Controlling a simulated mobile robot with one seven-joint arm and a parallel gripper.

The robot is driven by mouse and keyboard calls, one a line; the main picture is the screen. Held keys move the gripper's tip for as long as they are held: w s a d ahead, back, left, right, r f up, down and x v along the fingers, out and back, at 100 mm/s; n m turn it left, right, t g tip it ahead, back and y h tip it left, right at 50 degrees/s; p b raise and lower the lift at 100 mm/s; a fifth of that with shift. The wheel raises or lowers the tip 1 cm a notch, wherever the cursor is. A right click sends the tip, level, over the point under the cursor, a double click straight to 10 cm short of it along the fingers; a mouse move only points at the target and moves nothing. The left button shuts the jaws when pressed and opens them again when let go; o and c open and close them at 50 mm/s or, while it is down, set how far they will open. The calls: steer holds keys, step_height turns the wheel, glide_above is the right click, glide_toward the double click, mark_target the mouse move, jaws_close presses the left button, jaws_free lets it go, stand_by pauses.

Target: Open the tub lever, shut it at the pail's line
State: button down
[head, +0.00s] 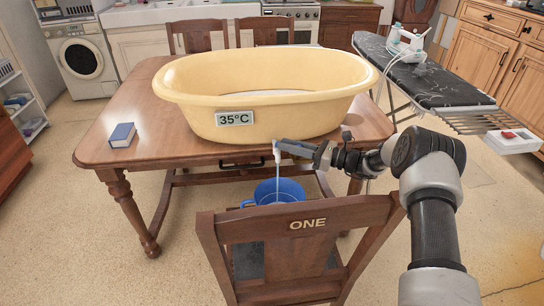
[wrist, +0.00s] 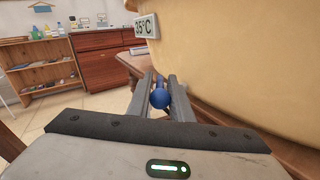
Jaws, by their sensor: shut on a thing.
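The yellow tub (head: 180,95) stands on the wooden table, with a 35°C label on its front; its wall (wrist: 230,50) fills the right of the wrist view. My gripper (head: 281,147) is at the tub's front, below the rim. A thin pale stream (head: 277,178) runs down beside my fingertips into the blue pail (head: 290,188). The pail is below the table edge, partly behind the chair. Its line and water level cannot be made out.
A blue book (head: 122,134) lies on the table's left. An ironing board (head: 430,80) with an iron stands at the right. Open floor lies at the left.

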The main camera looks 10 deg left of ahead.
steer(key=shift+w+n+g+b, duration=0.15)
steer(key=shift+n+g+b, duration=0.15)
steer(key=shift+g, duration=0.3)
steer(key=c, duration=1.8)
jaws_free()
steer(key=shift+c, duration=0.2)
steer(key=s+d+p, duration=0.2)
steer(key=s+d, duration=0.1)
steer(key=d, duration=1.4)
steer(key=shift+d, duration=0.15)
